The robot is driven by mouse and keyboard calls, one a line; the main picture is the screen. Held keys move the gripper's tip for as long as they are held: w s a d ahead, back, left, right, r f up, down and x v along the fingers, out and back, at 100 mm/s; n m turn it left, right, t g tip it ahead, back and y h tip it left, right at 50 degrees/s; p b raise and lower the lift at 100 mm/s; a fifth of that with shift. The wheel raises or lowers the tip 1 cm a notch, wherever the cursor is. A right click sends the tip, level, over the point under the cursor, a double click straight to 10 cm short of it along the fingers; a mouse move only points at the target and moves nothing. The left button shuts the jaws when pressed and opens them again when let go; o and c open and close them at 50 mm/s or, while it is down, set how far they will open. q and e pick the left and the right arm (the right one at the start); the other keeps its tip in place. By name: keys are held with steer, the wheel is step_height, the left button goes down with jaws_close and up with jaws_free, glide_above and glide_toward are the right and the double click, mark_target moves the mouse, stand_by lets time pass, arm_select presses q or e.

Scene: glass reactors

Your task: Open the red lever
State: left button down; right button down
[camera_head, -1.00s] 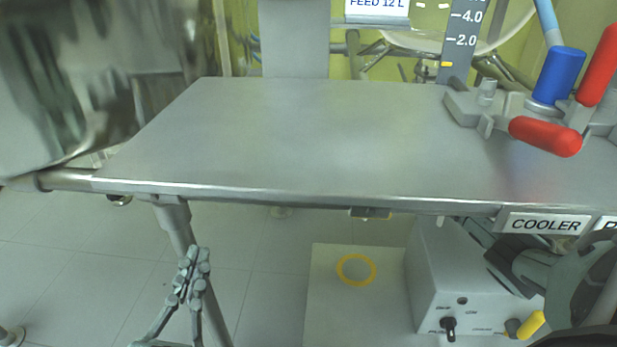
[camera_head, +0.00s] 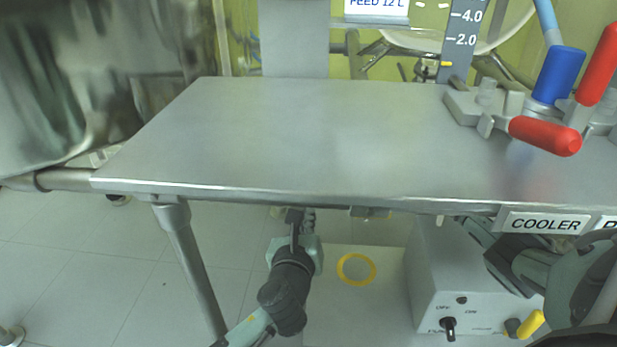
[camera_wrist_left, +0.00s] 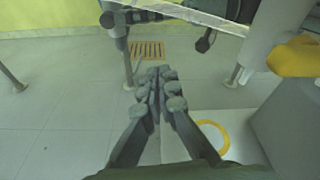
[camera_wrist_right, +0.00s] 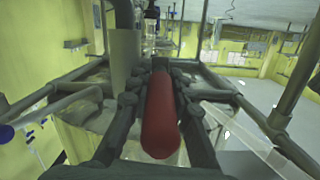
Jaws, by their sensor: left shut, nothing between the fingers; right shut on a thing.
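In the right wrist view a red lever (camera_wrist_right: 160,118), a rounded red handle, points toward the camera between the fingers of my right gripper (camera_wrist_right: 160,75). The right gripper is shut on it. In the head view only part of my right arm shows at the lower right; the right gripper does not show there. My left gripper (camera_head: 297,215) is below the front edge of the table, its fingertips partly hidden by it. In the left wrist view its fingers (camera_wrist_left: 158,85) are together and empty, above the floor.
A steel table (camera_head: 320,140) fills the middle, its top mostly bare. On its right stand clamps with red handles (camera_head: 545,135) and a blue grip (camera_head: 558,75). A shiny vessel (camera_head: 90,80) is at left.

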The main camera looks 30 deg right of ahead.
steer(key=shift+f, duration=0.1)
steer(key=shift+d, duration=0.1)
arm_select(q)
steer(key=w+d+r+m, duration=0.1)
steer(key=w+d, duration=0.5)
steer(key=w, duration=0.3)
steer(key=shift+w+d, duration=0.35)
steer(key=shift+w, duration=0.05)
arm_select(e)
steer(key=shift+s, duration=0.1)
